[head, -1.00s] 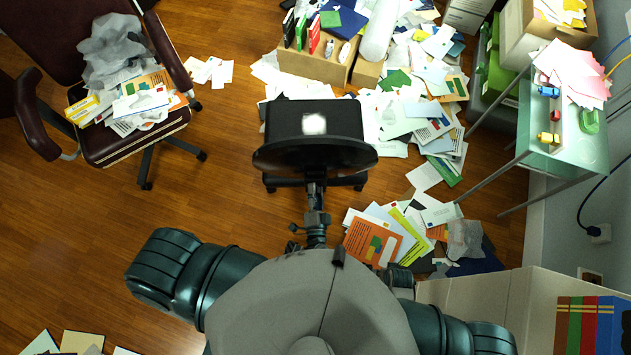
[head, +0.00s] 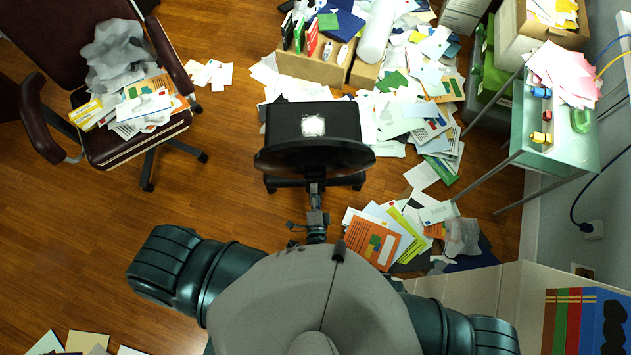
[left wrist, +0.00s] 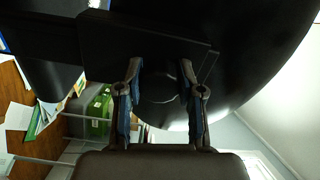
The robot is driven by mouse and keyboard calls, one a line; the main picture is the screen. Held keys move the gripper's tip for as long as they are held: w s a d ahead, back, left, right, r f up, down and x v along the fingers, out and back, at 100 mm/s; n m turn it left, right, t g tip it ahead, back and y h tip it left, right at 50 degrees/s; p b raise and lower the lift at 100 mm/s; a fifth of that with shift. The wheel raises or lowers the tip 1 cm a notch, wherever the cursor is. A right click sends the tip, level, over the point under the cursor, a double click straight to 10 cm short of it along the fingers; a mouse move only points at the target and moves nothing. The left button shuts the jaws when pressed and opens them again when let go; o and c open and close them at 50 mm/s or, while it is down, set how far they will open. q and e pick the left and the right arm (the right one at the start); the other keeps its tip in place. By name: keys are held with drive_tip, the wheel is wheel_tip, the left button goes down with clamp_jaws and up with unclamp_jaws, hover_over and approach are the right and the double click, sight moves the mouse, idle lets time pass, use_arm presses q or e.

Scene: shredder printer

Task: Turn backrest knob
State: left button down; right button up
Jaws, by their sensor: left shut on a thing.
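A black office chair stands in the middle of the head view; its curved backrest (head: 313,158) faces me and its seat (head: 312,118) lies beyond. My left gripper (head: 315,190) reaches forward from under my body to the rear of the backrest. In the left wrist view the dark round knob (left wrist: 158,88) lies between the two fingers of my left gripper (left wrist: 160,72), below the large black backrest (left wrist: 235,50). The fingers are shut on the knob's sides. The knob is hidden in the head view. My right gripper is not in view.
Papers (head: 410,115) and folders cover the floor behind and right of the chair. A glass side table (head: 540,165) stands at the right, near a cabinet (head: 490,285). A maroon armchair (head: 100,140) holds papers at the left. Wood floor (head: 220,200) is clear left of the chair.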

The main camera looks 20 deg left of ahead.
use_arm(q)
drive_tip(key=shift+r, duration=0.15)
drive_tip(key=m+p, duration=0.2)
drive_tip(key=shift+w+d+r+m, duration=0.1)
drive_tip(key=shift+r+m, duration=0.1)
drive_tip(key=shift+m, duration=0.2)
drive_tip(key=shift+c, duration=2)
unclamp_jaws()
drive_tip(key=shift+d+f+b, duration=0.1)
drive_tip(key=shift+f+b, duration=0.15)
drive_tip(key=shift+b, duration=0.05)
drive_tip(key=shift+s+f, duration=0.1)
drive_tip(key=shift+s, duration=0.1)
